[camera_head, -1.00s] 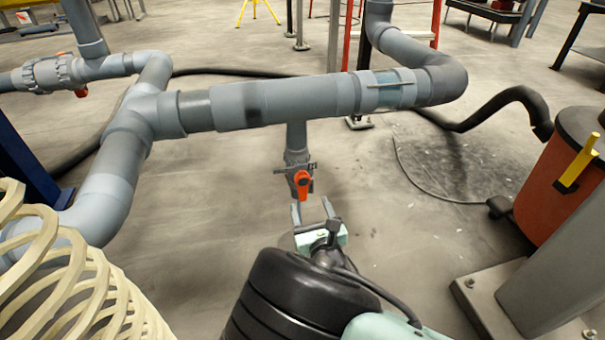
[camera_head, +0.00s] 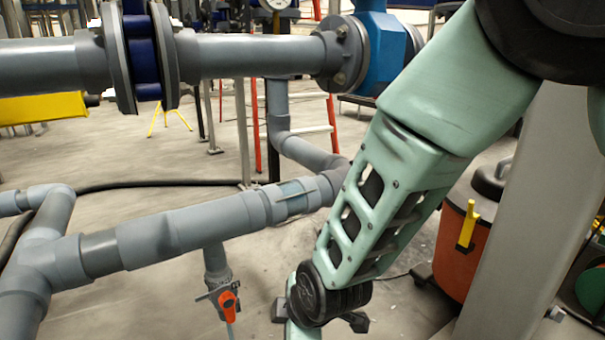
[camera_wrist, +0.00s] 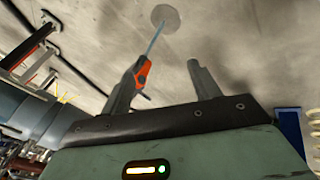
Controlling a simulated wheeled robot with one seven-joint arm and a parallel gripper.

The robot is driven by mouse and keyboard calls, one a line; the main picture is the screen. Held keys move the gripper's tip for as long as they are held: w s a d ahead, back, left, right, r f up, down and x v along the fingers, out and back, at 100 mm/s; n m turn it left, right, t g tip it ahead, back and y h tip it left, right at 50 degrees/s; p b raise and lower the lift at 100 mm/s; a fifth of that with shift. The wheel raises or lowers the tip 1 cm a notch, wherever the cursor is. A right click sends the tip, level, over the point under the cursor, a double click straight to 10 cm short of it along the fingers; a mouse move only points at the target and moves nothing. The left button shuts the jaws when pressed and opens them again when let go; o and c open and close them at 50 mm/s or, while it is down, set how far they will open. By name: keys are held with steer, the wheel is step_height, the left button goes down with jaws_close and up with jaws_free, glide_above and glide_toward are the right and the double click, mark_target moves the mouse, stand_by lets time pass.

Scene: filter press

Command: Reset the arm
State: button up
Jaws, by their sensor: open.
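My arm (camera_head: 385,190) crosses the right half of the head view, running down to a dark joint near the bottom edge. My gripper is outside the head view. In the wrist view my gripper (camera_wrist: 166,76) shows two grey fingers spread apart with nothing held between them. An orange valve handle (camera_head: 228,304) hangs on a small branch under the grey pipe. It also shows in the wrist view (camera_wrist: 141,72), beside the left finger; I cannot tell whether they touch. A thin bluish line (camera_wrist: 155,38) runs from the valve towards a round grey patch on the floor.
The grey pipe (camera_head: 190,228) crosses the lower left. A larger flanged pipe (camera_head: 255,55) with a blue body (camera_head: 372,60) runs across the top. An orange drum (camera_head: 458,250) and a grey post (camera_head: 525,210) stand at right.

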steer(key=s+d+r+m+g+h+p, duration=0.3)
steer(key=s+d+r+m+g, duration=0.2)
steer(key=s+d+r+m, duration=0.85)
steer(key=s+d+r+n+p, duration=0.1)
steer(key=s+r+p, duration=0.1)
steer(key=r+p, duration=1.6)
steer(key=s+d+r+n+p, duration=0.1)
steer(key=s+d+r+p, duration=0.1)
steer(key=r+p, duration=1.7)
step_height(320, 180, up, 3)
steer(key=shift+f, duration=0.15)
steer(key=shift+d+n, duration=0.1)
steer(key=shift+n, duration=0.15)
stand_by(2.4)
